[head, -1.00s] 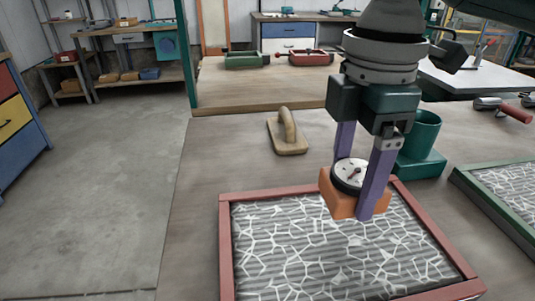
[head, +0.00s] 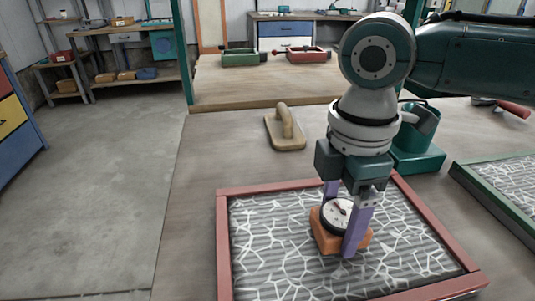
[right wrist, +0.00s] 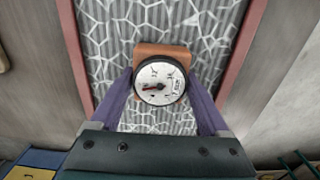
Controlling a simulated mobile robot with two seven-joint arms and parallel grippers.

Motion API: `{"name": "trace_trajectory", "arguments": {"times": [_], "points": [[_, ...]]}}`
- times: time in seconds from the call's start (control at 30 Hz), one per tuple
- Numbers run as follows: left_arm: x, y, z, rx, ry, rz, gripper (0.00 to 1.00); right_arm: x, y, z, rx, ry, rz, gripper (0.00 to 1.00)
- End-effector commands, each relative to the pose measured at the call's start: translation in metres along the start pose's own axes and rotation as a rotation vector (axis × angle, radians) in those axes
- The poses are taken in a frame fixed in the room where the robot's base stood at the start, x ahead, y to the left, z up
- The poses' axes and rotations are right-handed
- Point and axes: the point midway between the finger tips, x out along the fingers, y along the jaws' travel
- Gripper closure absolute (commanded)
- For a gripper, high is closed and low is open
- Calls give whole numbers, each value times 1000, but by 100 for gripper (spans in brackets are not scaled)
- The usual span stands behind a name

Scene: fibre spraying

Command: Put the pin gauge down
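The pin gauge has an orange block body and a round white dial with a dark rim; in the head view the pin gauge (head: 328,239) is over the red-framed panel (head: 222,240). My right gripper (head: 344,240) has its purple fingers on either side of the gauge and is shut on it. In the right wrist view the pin gauge (right wrist: 160,52) sits between the fingertips, dial facing the camera. It is low over the white-veined grey surface; I cannot tell if it touches. My left gripper is not in view.
A wooden float (head: 286,132) with a handle lies behind the panel. A green holder (head: 418,150) stands at the right behind my arm. A green-framed panel (head: 500,195) lies at the right. Bare table lies left of the red frame.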

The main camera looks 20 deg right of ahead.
Motion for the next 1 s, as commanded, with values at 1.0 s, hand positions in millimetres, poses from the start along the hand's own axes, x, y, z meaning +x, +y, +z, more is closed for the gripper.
{"name": "trace_trajectory", "arguments": {"times": [1.0], "points": [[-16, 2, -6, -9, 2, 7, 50, -109, 1, -1, 1, 2, 3, 0]]}}
